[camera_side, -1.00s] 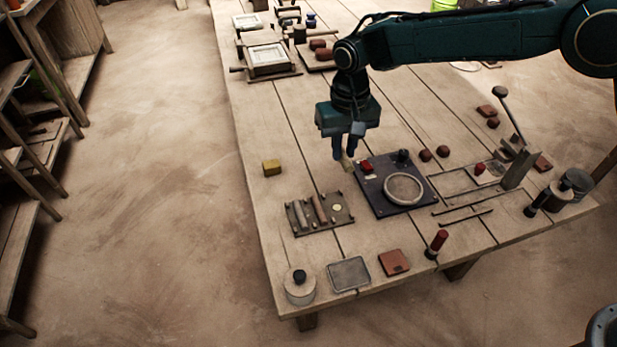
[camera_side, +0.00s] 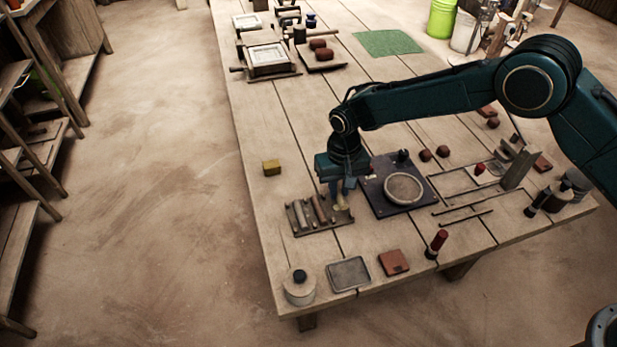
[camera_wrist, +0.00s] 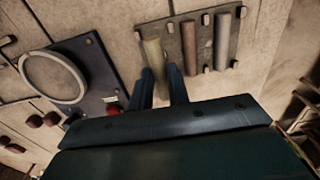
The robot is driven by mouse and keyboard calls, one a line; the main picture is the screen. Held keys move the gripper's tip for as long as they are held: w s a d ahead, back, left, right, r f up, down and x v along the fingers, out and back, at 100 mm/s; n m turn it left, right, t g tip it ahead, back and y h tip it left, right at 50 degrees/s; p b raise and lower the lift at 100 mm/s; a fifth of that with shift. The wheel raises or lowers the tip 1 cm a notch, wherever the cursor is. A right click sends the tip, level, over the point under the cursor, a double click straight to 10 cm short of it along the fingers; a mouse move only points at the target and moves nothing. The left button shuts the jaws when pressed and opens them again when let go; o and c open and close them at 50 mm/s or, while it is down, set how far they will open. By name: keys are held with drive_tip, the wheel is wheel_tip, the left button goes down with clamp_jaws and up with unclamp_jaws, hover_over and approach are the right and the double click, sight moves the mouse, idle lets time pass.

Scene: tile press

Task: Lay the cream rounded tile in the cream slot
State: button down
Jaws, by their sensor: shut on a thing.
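The cream rounded tile (camera_wrist: 155,60) is a pale rod-like piece between the two fingers of my gripper (camera_wrist: 162,84). In the side view, my gripper (camera_side: 340,189) is low over the right end of a dark slotted tray (camera_side: 322,230), with the tile (camera_side: 343,204) beneath its fingers. In the wrist view, the tile lies along the left end of the tray (camera_wrist: 209,30), beside two other rod-like pieces. The cream slot is hidden under the tile and gripper. I cannot tell whether the tile touches the tray floor.
A dark board with a round ring (camera_side: 404,188) stands close to the right of the tray. A yellow block (camera_side: 271,167) lies behind it to the left. A grey dish (camera_side: 349,273) and a red-brown tile (camera_side: 394,262) lie in front.

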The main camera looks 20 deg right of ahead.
sight(339, 192)
drive_tip(key=shift+f, duration=2.1)
drive_tip(key=shift+f, duration=0.2)
drive_tip(key=c, duration=1.3)
unclamp_jaws()
drive_tip(key=shift+c, duration=0.2)
drive_tip(key=shift+r, duration=0.15)
wheel_tip(339, 192, up, 12)
drive_tip(key=shift+r, duration=0.1)
